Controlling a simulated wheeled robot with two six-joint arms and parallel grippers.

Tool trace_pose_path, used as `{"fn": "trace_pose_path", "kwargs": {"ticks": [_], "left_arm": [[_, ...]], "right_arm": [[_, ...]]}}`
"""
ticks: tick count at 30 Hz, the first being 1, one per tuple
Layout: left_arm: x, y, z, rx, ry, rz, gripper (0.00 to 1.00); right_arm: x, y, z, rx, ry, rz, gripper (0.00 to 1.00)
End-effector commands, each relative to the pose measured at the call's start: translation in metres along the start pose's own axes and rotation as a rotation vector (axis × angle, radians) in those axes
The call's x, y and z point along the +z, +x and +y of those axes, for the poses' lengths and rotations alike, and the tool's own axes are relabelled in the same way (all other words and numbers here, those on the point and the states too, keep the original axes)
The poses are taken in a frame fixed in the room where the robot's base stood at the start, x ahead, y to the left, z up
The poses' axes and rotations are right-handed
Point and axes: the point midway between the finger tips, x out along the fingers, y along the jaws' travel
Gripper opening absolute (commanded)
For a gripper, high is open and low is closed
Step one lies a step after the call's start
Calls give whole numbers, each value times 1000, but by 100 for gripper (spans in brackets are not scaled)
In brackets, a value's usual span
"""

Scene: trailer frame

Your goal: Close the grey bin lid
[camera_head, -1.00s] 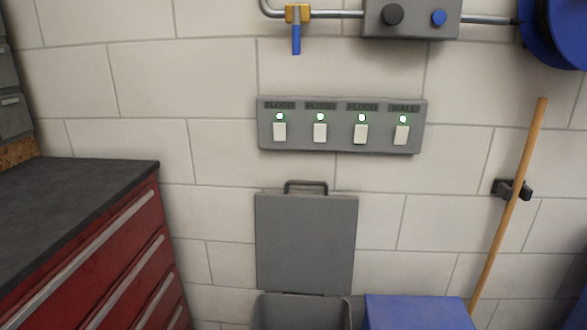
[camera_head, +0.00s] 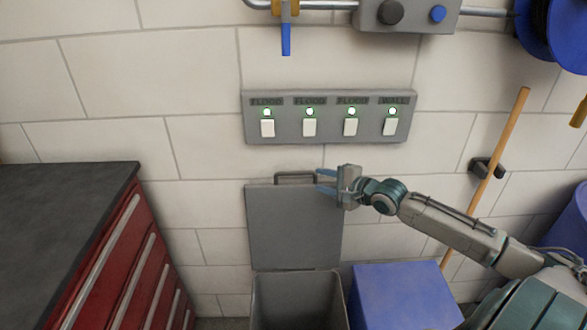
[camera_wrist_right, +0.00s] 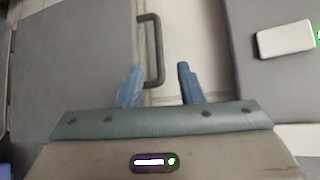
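The grey bin lid (camera_head: 293,228) stands upright and open against the wall, hinged above the open grey bin (camera_head: 297,298). A dark handle (camera_head: 296,176) sits on the lid's top edge. My right gripper (camera_head: 322,183) is at the handle's right end, with its blue fingers pointing left. In the right wrist view the fingers of the gripper (camera_wrist_right: 163,85) are apart, and the handle (camera_wrist_right: 152,48) reaches in between them, closer to the left finger. The lid (camera_wrist_right: 75,65) fills the left of that view. My left gripper is not in view.
A blue bin (camera_head: 405,297) stands right of the grey bin. A red cabinet (camera_head: 120,265) with a dark top is at the left. A switch panel (camera_head: 330,117) is on the wall above the lid. A wooden pole (camera_head: 497,165) leans at the right.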

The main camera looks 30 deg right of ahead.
Motion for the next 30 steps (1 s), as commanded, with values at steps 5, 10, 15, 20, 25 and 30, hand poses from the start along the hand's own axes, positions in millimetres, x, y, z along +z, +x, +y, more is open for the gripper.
{"fn": "trace_pose_path", "kwargs": {"ticks": [5,10,15,20,25,30], "left_arm": [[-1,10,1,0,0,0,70],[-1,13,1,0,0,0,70],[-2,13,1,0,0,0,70],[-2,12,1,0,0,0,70],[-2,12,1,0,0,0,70],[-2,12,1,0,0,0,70]], "right_arm": [[-1,17,3,-5,6,2,34],[0,38,1,-5,5,0,34],[1,62,1,-2,6,-1,34],[1,84,1,0,3,-2,34],[1,100,2,1,1,-1,34],[1,105,2,3,-1,-1,34]]}}
